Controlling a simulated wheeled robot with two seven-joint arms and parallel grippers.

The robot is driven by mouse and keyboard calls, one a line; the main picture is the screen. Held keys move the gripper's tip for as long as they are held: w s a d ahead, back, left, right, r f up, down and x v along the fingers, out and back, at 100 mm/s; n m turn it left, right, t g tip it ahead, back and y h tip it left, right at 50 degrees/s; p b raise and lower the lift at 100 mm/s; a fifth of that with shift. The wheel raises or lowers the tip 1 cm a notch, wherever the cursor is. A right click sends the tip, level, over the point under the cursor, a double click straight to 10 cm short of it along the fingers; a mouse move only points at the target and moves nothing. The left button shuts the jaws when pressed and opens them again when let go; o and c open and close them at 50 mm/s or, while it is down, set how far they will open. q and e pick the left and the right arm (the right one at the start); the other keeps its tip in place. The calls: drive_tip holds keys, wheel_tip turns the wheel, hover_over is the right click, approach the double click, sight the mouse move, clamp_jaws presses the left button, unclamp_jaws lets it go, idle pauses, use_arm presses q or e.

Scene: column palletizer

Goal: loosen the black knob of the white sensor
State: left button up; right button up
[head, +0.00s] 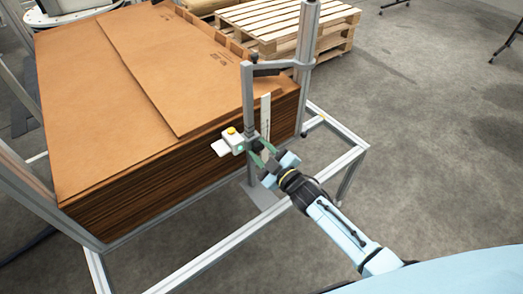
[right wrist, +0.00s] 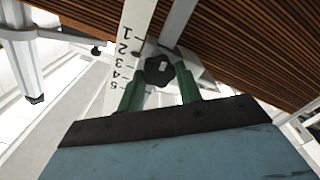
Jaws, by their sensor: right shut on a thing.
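The white sensor (head: 232,141) has a yellow top and a green light, and sits on an upright grey post beside the cardboard stack in the head view. Its black knob (right wrist: 159,70) shows in the right wrist view between two green fingers. My right gripper (head: 259,150) reaches up to the sensor from the lower right and is shut on the knob, with one finger on each side. The fingers and the post hide much of the knob in the head view. My left gripper is not in view.
A numbered white scale (right wrist: 126,50) runs next to the knob. The tall stack of brown cardboard sheets (head: 130,95) stands close behind, inside a grey metal frame (head: 215,243). Wooden pallets (head: 290,22) lie at the back.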

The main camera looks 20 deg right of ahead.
drive_tip(key=o, duration=1)
drive_tip(key=shift+s+d, duration=0.2)
drive_tip(key=shift+s, duration=0.3)
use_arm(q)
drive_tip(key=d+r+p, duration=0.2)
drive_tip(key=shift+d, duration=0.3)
use_arm(e)
drive_tip(key=v, duration=1.2)
drive_tip(key=shift+s, duration=0.15)
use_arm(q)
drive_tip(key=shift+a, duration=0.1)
use_arm(e)
drive_tip(key=shift+r, duration=0.1)
